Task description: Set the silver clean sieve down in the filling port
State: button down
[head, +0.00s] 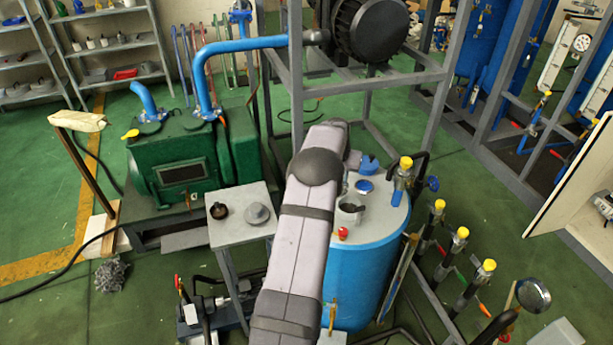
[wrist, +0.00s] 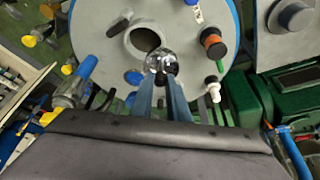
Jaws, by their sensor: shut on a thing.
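The silver sieve (wrist: 162,62) is a small shiny metal piece at the tips of my gripper (wrist: 161,76) in the wrist view. My gripper is shut on it. The filling port (wrist: 143,38) is a round dark opening in the grey tank lid (wrist: 100,50). The sieve appears just beside the port's lower right rim; I cannot tell its height above the lid. In the head view the port (head: 350,207) shows on top of the blue tank (head: 365,265). My arm crosses in front there and hides the sieve.
Valves and fittings stand around the lid, including a yellow-capped valve (head: 404,165). A small grey side table (head: 240,238) left of the tank holds a dark round part (head: 219,211) and a grey round part (head: 257,214). A green pump (head: 185,160) and a metal frame (head: 297,90) stand behind.

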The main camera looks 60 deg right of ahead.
jog(key=shift+m, duration=0.4)
jog(key=s, duration=0.1)
jog(key=s+d, duration=0.1)
jog(key=s, duration=0.2)
jog(key=shift+d, duration=0.3)
jog(key=shift+w+f, duration=0.1)
jog(key=shift+f, duration=0.1)
jog(key=shift+f+b, duration=1.6)
jog(key=shift+f, duration=0.95)
jog(key=shift+a+f+b, duration=0.1)
jog(key=shift+f+b, duration=1.35)
jog(key=shift+f, duration=0.6)
dwell(1.8)
jog(key=c, duration=1.6)
grip_release()
jog(key=shift+c, duration=0.2)
